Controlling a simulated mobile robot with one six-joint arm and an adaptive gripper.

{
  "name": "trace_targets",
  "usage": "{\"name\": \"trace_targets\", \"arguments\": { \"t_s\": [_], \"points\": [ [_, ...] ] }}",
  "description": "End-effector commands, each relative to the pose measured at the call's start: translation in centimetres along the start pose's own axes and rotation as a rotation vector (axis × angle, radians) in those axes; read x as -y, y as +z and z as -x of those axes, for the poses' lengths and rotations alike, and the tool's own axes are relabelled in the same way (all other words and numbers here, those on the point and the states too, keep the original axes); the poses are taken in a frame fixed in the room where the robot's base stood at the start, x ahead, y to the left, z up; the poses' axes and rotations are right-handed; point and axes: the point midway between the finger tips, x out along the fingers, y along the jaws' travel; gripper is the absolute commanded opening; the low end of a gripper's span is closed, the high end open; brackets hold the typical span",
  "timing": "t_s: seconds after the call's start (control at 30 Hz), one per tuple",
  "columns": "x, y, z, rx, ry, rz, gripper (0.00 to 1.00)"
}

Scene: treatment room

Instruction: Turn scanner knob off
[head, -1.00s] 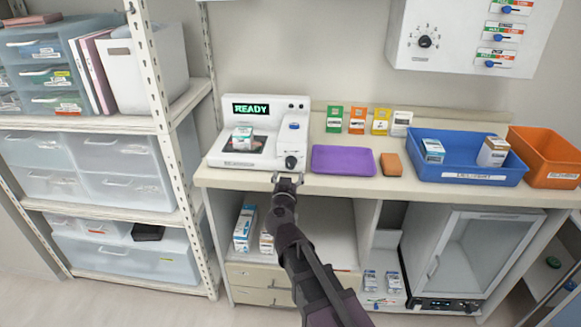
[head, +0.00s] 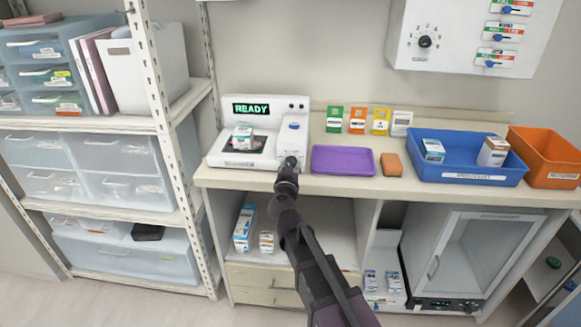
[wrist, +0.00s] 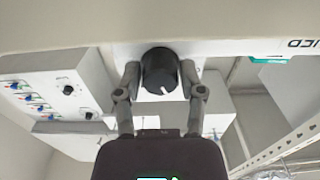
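The scanner (head: 262,128) is a white machine on the left of the counter, and its display (head: 257,108) reads READY in green. Its black knob (wrist: 160,70) shows in the wrist view with a white pointer mark towards the lower right. My gripper (wrist: 160,72) is open, with one finger on each side of the knob. I cannot tell whether the fingers touch it. In the head view my gripper (head: 289,164) is at the scanner's front right corner and hides the knob.
A purple tray (head: 343,160) and an orange sponge (head: 391,164) are close on the right. A metal shelf post (head: 165,110) stands on the left.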

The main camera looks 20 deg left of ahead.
Motion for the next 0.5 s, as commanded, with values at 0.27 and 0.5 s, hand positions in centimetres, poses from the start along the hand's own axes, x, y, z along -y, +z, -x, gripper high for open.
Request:
{"name": "trace_targets", "arguments": {
  "t_s": [0.27, 0.5],
  "points": [
    [0.0, -0.01, -0.1, 0.0, 0.001, 0.004, 0.02],
    [0.01, -0.02, -0.14, 0.0, 0.001, 0.048, 0.02]
  ]
}}
